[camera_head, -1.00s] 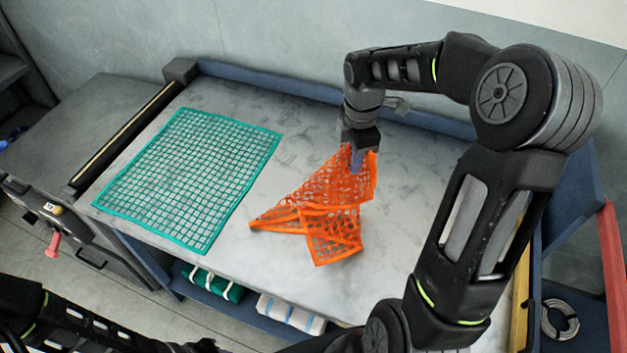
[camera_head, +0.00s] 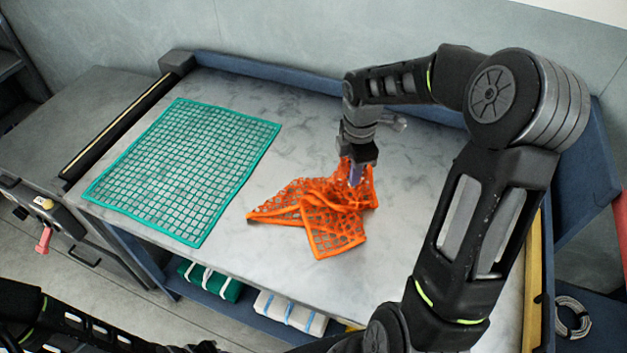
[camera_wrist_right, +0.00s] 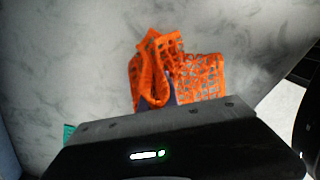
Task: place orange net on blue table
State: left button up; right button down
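The orange net (camera_head: 318,218) lies in a crumpled heap on the grey tabletop of the blue-framed table (camera_head: 268,185). One flap spreads toward the front and a corner points left. My right gripper (camera_head: 355,175) is low over the heap's upper right part, with its fingers shut on the net and partly hidden by folds. In the right wrist view the orange net (camera_wrist_right: 155,75) is bunched around a bluish finger, with folds standing up. My left arm crosses the bottom left of the head view; its gripper does not show.
A teal net (camera_head: 185,170) lies flat on the table's left part. A raised blue edge (camera_head: 270,73) runs along the back. Rolled green (camera_head: 212,281) and white (camera_head: 290,311) bundles sit on the shelf below. A grey machine (camera_head: 85,125) stands at the left.

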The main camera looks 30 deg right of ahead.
jog(key=shift+f, duration=0.75)
jog(key=c, duration=0.9)
grip_release()
jog(key=shift+r, duration=0.1)
notch_tip(320, 180, up, 8)
jog(key=b, duration=0.1)
jog(key=shift+f, duration=0.2)
